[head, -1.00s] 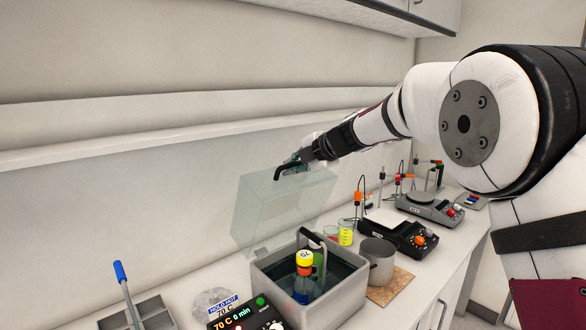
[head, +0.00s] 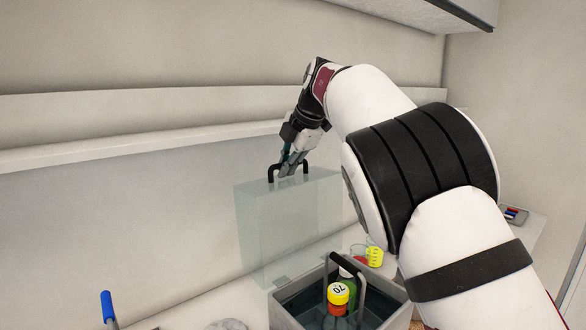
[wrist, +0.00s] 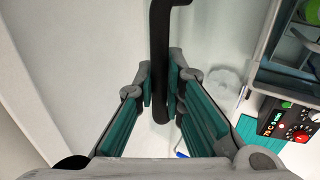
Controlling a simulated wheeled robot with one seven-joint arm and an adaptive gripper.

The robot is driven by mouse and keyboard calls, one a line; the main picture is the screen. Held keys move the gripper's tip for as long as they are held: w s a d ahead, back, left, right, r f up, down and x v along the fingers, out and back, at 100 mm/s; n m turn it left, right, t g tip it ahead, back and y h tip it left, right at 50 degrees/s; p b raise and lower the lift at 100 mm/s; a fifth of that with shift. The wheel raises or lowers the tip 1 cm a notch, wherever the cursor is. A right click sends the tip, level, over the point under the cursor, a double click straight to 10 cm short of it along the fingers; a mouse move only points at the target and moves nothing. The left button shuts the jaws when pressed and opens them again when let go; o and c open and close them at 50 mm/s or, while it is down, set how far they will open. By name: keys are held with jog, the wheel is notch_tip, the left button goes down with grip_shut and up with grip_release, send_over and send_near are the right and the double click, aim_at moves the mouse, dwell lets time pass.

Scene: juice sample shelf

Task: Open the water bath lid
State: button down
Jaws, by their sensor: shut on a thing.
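The water bath (head: 283,303) is a grey open-topped box at the bottom of the head view. Its clear, pale-green lid (head: 288,225) stands about upright behind the opening, its broad face showing. A black handle (head: 271,173) is on the lid's upper edge. My gripper (head: 289,170) reaches it from above and is shut on the handle. In the wrist view the black handle (wrist: 160,45) runs between the teal finger pads of my gripper (wrist: 160,88). The lid's hinge edge is hard to make out.
The wall and ledge (head: 140,150) lie close behind the lid. The bath's control panel (wrist: 290,120) shows in the wrist view.

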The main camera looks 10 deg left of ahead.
jog(key=shift+w+a+f, duration=0.15)
jog(key=shift+a, duration=0.15)
jog(key=shift+a, duration=0.1)
jog(key=c, duration=1.9)
grip_release()
jog(key=shift+a, duration=0.1)
jog(key=v, duration=1.2)
jog(key=shift+w, duration=0.2)
